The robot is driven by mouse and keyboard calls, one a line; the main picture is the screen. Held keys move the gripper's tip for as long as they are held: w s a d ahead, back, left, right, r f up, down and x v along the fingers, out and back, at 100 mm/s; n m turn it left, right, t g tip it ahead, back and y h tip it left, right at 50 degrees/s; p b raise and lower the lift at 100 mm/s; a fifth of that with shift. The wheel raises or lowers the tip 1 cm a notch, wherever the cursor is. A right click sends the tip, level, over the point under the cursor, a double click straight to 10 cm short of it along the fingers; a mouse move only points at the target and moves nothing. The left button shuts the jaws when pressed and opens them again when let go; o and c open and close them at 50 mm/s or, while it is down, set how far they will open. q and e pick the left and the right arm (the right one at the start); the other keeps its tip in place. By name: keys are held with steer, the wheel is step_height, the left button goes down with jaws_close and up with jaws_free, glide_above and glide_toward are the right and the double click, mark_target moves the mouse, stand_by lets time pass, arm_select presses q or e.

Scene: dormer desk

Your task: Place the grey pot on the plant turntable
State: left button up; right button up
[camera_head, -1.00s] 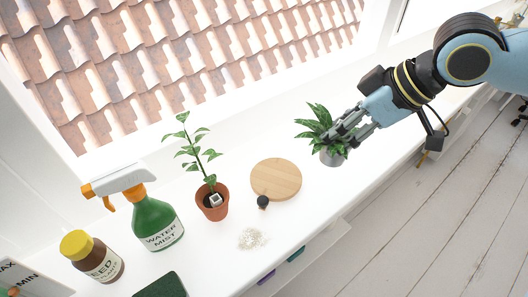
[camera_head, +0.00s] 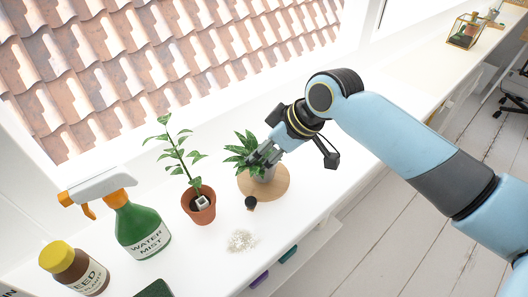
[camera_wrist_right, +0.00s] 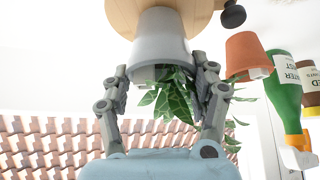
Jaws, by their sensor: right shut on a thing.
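The grey pot (camera_wrist_right: 160,45) with a leafy green plant (camera_head: 241,147) is between the fingers of my right gripper (camera_head: 268,158). The gripper also shows in the right wrist view (camera_wrist_right: 163,85), with a finger on each side of the pot. It is shut on the pot. The pot is over the round wooden plant turntable (camera_head: 277,187), which shows behind its base in the wrist view (camera_wrist_right: 120,14). I cannot tell whether the base touches the turntable. My left gripper is not in view.
A small black knob (camera_head: 251,202) is at the turntable's front edge. A terracotta pot (camera_head: 199,207) with a tall plant stands to the left, beside a green spray bottle (camera_head: 142,228) and a brown bottle (camera_head: 75,269). White pebbles (camera_head: 241,240) lie in front.

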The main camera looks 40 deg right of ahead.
steer(key=shift+f, duration=0.3)
steer(key=shift+f, duration=0.1)
steer(key=o, duration=1.3)
steer(key=v, duration=1.2)
steer(key=shift+a+p, duration=0.1)
steer(key=shift+p, duration=0.25)
